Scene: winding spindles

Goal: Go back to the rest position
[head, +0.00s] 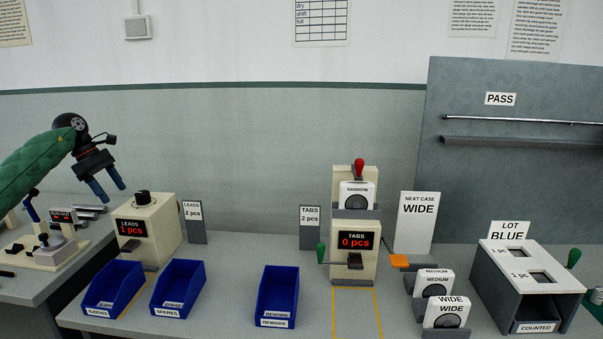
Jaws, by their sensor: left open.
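My left gripper (108,189) is in the head view at the left, at the end of an arm in a green sleeve. Its two blue fingers are apart, with nothing between them. It hangs in the air above the left part of the bench, up and left of the leads counter (147,235), which reads 1 pcs. My right gripper does not show.
Blue bins (115,284) stand along the front. The tabs counter (354,258) reads 0 pcs. Wide and medium cases (447,313) stand right of it, left of a grey counted box (520,304). A run-out device (52,250) stands far left. Bench between bins is clear.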

